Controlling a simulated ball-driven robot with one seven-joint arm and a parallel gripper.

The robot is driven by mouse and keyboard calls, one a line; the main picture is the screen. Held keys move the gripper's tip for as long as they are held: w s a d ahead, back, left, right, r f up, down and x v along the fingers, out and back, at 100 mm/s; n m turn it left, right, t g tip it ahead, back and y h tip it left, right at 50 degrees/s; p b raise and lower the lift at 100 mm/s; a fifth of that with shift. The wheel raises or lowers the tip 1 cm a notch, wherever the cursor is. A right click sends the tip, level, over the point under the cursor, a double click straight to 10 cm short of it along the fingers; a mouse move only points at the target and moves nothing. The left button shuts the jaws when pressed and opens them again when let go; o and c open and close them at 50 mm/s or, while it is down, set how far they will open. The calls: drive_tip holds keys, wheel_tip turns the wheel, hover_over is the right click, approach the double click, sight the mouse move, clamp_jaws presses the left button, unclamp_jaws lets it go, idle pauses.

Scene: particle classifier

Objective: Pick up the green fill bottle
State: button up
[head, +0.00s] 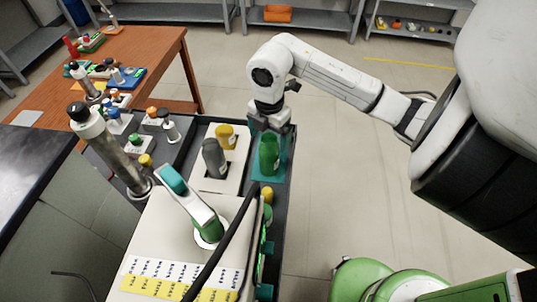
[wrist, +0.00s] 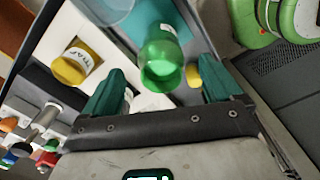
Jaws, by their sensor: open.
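The green fill bottle (head: 268,155) stands on a teal holder (head: 282,172) at the right edge of the dark cart. In the wrist view the green bottle (wrist: 162,62) appears just beyond and between my two teal fingers. My gripper (head: 268,125) is at the end of the white arm, right behind the bottle in the head view. In the wrist view my gripper (wrist: 160,90) is open, with a finger on each side of the bottle's line and nothing held. I cannot tell whether a finger touches the bottle.
A grey bottle (head: 214,158) and a yellow bottle (head: 226,136) stand on a white holder left of the green bottle. A machine with a teal-topped lever (head: 173,180) is nearer. Several small items fill the tray at left. Open floor (head: 345,170) lies to the right.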

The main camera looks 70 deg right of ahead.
sight(269, 155)
wheel_tip(269, 155, down, 4)
drive_tip(key=shift+f+p, duration=0.1)
drive_tip(key=shift+p, duration=0.3)
clamp_jaws()
idle(0.7)
